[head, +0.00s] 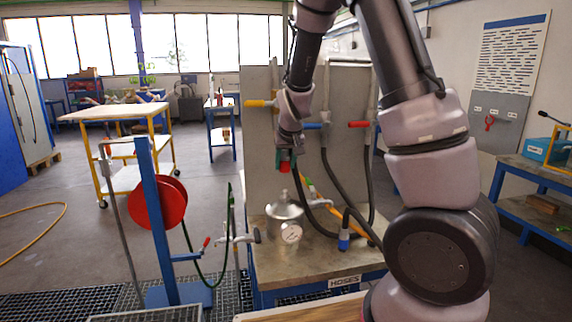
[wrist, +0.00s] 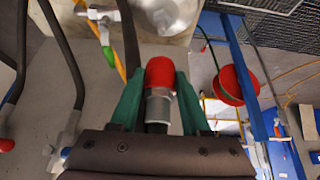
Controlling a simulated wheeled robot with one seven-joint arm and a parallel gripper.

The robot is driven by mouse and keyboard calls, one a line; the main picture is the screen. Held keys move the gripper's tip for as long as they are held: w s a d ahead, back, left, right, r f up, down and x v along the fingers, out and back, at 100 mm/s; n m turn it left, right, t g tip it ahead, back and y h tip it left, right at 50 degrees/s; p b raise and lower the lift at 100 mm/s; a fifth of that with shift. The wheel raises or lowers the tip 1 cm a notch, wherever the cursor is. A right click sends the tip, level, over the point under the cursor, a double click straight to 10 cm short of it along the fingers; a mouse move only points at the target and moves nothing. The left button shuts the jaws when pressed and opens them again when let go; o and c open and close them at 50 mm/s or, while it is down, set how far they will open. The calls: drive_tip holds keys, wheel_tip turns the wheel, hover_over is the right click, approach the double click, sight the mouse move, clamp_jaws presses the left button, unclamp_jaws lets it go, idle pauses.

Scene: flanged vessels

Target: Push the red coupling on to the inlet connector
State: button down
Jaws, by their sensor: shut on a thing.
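My gripper (head: 284,158) is shut on the red coupling (head: 285,168), above and behind the metal vessel in the head view. In the wrist view, the green fingers of my gripper (wrist: 160,85) clasp the coupling (wrist: 160,72) from both sides. Behind its red end are a metal collar and a dark hose. The shiny lidded vessel (head: 283,212) stands on the bench with a round gauge (head: 291,233) on its front. It also shows in the wrist view (wrist: 168,13), beyond the coupling and apart from it. I cannot make out the inlet connector clearly.
The bench (head: 330,262) has an upright grey panel (head: 258,150) behind it, with yellow, blue and red valve handles and dark hoses. A blue post with a red reel (head: 158,203) stands left of the bench.

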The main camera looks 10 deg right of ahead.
sight(285, 190)
drive_tip(key=shift+f, duration=2.7)
drive_tip(key=shift+f, duration=1.6)
drive_tip(key=shift+f, duration=0.2)
drive_tip(key=shift+c, duration=1.4)
unclamp_jaws()
